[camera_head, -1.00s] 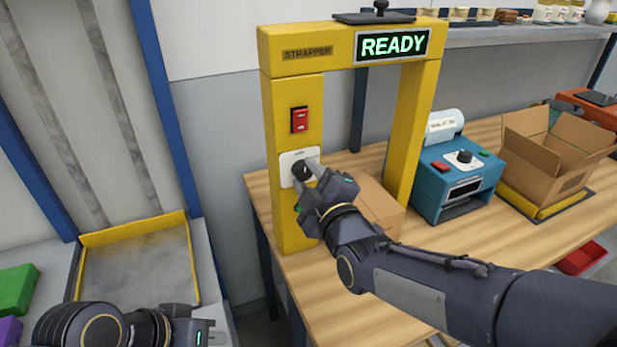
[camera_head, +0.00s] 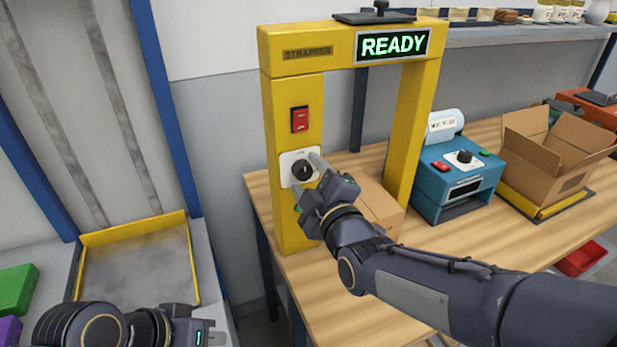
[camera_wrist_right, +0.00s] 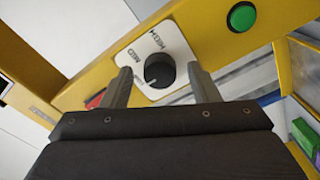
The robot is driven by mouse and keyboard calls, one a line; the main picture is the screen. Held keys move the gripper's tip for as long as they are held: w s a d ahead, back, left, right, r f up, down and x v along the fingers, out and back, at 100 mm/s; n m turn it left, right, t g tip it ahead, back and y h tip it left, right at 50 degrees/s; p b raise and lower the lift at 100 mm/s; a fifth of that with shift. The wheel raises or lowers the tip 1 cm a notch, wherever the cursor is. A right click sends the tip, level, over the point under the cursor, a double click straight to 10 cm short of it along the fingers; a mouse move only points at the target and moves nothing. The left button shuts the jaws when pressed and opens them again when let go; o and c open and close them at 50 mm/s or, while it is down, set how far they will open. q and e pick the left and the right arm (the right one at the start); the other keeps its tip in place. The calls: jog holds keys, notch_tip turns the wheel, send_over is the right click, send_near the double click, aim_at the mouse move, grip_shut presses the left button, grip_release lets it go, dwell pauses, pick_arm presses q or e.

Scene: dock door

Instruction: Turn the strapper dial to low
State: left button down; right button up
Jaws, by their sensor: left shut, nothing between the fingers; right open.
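The strapper (camera_head: 296,225) is a yellow frame with a READY display (camera_head: 392,46). Its black dial (camera_head: 303,171) sits on a white plate on the left post; the dial also shows in the right wrist view (camera_wrist_right: 160,70). There the labels HIGH and MED are readable; I cannot read a low label. A pale mark on the knob points to the lower left in that view, away from both words. My right gripper (camera_head: 305,178) is open, its fingers spread on either side of the dial, apart from it. My left gripper (camera_head: 212,338) is shut and empty at the bottom left.
A red switch (camera_head: 300,120) is above the dial, and a green button (camera_wrist_right: 242,16) is on the same post. A cardboard box (camera_head: 378,205) sits inside the frame. A blue machine (camera_head: 455,180) and an open carton (camera_head: 553,150) stand to the right on the wooden table (camera_head: 345,300).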

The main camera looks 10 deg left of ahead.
jog(key=v, duration=0.7)
jog(key=shift+s+d, duration=0.15)
jog(key=shift+s, duration=0.1)
jog(key=s+d+f+m+g+h, duration=0.1)
jog(key=s+d+f+m+g, duration=0.15)
jog(key=d+m, duration=0.4)
jog(key=s+d+f+m+g+h, duration=0.15)
jog(key=d+f+m, duration=0.25)
jog(key=d, duration=0.5)
jog(key=s+d+f+m+g+h, duration=0.2)
jog(key=s+d+f+m, duration=0.1)
jog(key=s+d+m, duration=0.2)
jog(key=s+d+f+m+g+h, duration=0.1)
jog(key=s+d+f+m+g, duration=0.2)
jog(key=s, duration=0.7)
jog(key=d+m, duration=0.2)
jog(key=shift+d+f+h, duration=0.35)
jog(key=shift+f, duration=0.05)
